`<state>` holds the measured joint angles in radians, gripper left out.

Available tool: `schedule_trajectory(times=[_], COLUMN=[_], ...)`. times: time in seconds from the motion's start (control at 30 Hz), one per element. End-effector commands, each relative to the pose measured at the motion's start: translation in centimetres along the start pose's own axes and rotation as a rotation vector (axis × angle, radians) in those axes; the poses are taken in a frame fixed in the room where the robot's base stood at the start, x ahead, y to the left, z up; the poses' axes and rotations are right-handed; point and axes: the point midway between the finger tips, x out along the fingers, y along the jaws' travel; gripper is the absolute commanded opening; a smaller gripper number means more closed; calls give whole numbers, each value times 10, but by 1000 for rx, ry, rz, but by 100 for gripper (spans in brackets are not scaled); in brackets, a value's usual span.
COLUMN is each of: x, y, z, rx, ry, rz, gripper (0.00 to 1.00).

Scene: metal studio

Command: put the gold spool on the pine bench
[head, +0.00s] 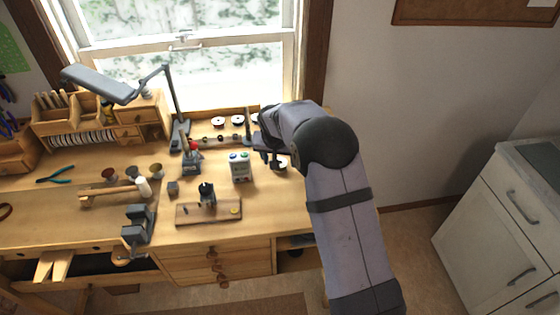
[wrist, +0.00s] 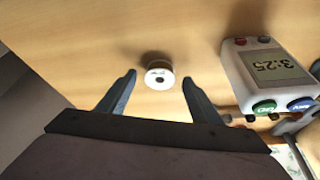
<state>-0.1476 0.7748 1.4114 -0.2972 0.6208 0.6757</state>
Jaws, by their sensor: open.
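A small spool with a white round top, a dark centre hole and a yellowish rim, seemingly the gold spool (wrist: 159,77), stands upright on the pine bench (wrist: 75,40) in the wrist view. My gripper (wrist: 157,84) is open. Its two fingertips are on either side of the spool, with a gap on each side and no contact visible. In the head view my gripper (head: 275,162) points down over the right part of the pine bench (head: 270,210), and the spool cannot be made out there.
A white timer (wrist: 265,72) stands close to the right finger; the head view also shows it (head: 240,167). A rack with several spools (head: 218,122) is behind. A wooden board (head: 190,215) lies in front. Bare bench lies at the wrist view's upper left.

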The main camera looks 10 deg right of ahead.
Motion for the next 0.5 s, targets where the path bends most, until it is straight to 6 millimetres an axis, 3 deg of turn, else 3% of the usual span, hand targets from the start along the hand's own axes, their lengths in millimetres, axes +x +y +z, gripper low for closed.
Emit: schedule_trajectory(times=[0.4,0.43,0.5], x=[12,12,12], y=[0,0,0], z=[0,0,0], rx=[0,-1,0], ry=[0,0,0], rz=[0,0,0], gripper=[59,57,40])
